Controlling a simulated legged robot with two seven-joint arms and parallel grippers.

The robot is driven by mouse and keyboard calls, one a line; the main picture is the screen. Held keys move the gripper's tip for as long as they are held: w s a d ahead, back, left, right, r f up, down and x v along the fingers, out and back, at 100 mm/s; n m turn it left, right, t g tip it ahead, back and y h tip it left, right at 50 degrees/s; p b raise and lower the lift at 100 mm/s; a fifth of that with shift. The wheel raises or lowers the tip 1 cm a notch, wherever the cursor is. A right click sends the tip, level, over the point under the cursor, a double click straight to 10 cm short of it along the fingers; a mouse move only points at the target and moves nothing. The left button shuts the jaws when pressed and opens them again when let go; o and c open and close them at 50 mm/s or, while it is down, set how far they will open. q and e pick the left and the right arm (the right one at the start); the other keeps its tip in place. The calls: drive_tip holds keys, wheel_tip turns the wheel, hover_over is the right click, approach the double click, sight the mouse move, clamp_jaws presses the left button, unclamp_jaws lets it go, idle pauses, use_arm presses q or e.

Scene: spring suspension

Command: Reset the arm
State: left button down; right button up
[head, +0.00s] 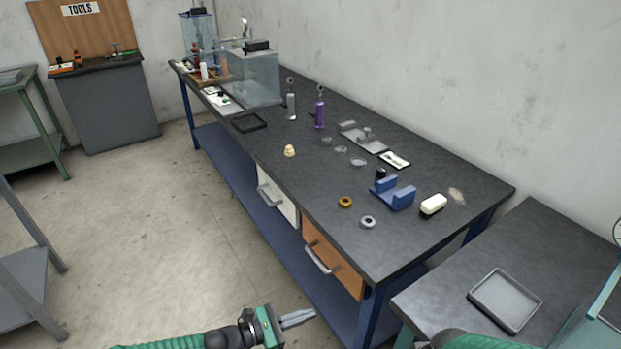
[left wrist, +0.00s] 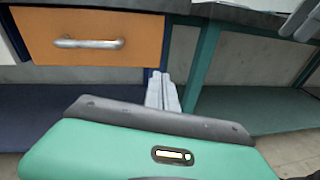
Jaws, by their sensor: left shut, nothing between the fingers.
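My left gripper (head: 298,319) is low at the bottom of the head view, in front of the workbench and below its top. Its fingers are together and empty. In the left wrist view the fingers (left wrist: 162,92) point toward the lower shelf, right of the orange drawer (left wrist: 85,38), and touch nothing that I can see. My right gripper is not in view; a green part of my arm shows at the bottom right of the head view.
The dark workbench (head: 300,190) carries a blue cradle (head: 395,195), a white block (head: 433,205), small rings, purple (head: 320,112) and grey shock absorbers, and clear tanks (head: 252,78). A side table with a grey tray (head: 505,300) stands at right.

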use_arm(q)
drive_tip(key=s+m+g+y+p, duration=0.2)
drive_tip(key=s+m+g+y, duration=0.1)
drive_tip(key=s+m+g, duration=0.65)
drive_tip(key=s+a+r+m+t+y+p, duration=0.1)
drive_tip(key=s+a+m+y+p, duration=0.1)
drive_tip(key=s+a+m+y, duration=0.4)
drive_tip(key=s+a+r+m+t+y+p, duration=0.1)
drive_tip(key=s+a+r+m+t+y, duration=0.1)
drive_tip(key=a+r, duration=0.4)
drive_tip(key=s+a+r+m+t+y+p, duration=0.2)
drive_tip(key=a+r+m+y, duration=0.2)
drive_tip(key=r, duration=0.7)
drive_tip(key=shift+a+r+p, duration=0.3)
drive_tip(key=shift+a+r, duration=0.05)
drive_tip(key=shift+a, duration=0.55)
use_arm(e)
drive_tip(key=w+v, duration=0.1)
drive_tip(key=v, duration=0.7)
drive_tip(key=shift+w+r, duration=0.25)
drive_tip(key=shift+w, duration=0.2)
use_arm(q)
drive_tip(key=shift+s+d, duration=0.1)
drive_tip(key=shift+s, duration=0.05)
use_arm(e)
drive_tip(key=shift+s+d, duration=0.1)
